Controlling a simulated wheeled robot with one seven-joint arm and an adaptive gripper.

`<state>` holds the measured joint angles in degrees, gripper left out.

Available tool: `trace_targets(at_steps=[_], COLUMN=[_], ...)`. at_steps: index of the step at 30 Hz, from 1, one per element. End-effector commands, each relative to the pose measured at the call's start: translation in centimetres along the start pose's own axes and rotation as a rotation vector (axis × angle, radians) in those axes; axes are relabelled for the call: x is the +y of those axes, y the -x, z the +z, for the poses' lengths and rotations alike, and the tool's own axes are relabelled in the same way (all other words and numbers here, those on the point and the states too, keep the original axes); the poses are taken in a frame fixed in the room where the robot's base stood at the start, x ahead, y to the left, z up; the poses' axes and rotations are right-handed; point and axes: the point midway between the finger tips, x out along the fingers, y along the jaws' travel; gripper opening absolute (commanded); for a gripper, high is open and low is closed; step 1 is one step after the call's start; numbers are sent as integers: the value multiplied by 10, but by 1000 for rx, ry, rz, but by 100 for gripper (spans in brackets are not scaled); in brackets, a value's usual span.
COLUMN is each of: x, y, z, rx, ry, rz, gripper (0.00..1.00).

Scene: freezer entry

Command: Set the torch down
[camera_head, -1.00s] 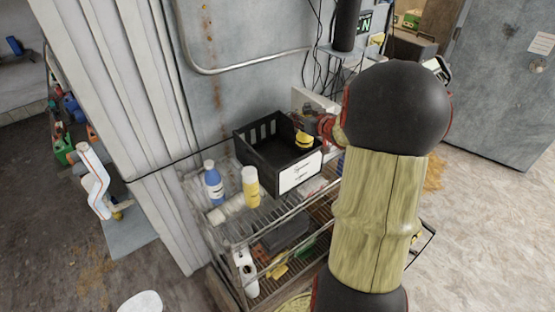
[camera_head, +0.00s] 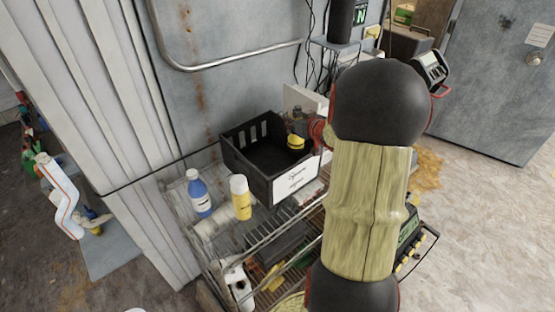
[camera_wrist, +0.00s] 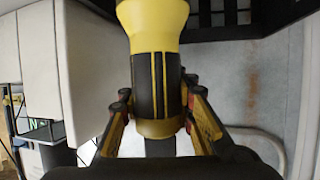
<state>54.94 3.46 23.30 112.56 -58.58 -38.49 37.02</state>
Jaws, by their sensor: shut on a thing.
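The torch (camera_wrist: 158,70) is yellow and black. In the wrist view it stands lengthwise between the fingers of my gripper (camera_wrist: 158,108), which is shut on its body, with its wide yellow head at the top of the picture. In the head view only a small yellow and black part of the torch (camera_head: 296,142) shows, at the right inner side of the black crate (camera_head: 232,163). I cannot tell whether it touches the crate. My arm hides most of my gripper in the head view. The crate also shows along the top of the wrist view (camera_wrist: 235,28).
The crate stands on a wire rack (camera_head: 222,240) against the grey wall. A blue bottle (camera_head: 200,197) and a yellow bottle (camera_head: 241,200) stand left of it. A wall pipe (camera_head: 230,60) runs behind. Open floor (camera_head: 490,230) lies to the right.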

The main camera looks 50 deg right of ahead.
Motion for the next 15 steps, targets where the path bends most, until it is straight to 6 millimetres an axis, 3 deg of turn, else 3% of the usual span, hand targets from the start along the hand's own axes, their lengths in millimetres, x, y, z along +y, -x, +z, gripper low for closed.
trace_targets(at_steps=[3, 11, 15], x=[0, 0, 0], y=[-9, -16, -24], z=[22, 39, 58], rx=[-2, 0, -2], ry=[-2, -1, -2], rz=[0, 1, 0], gripper=[0, 0, 0])
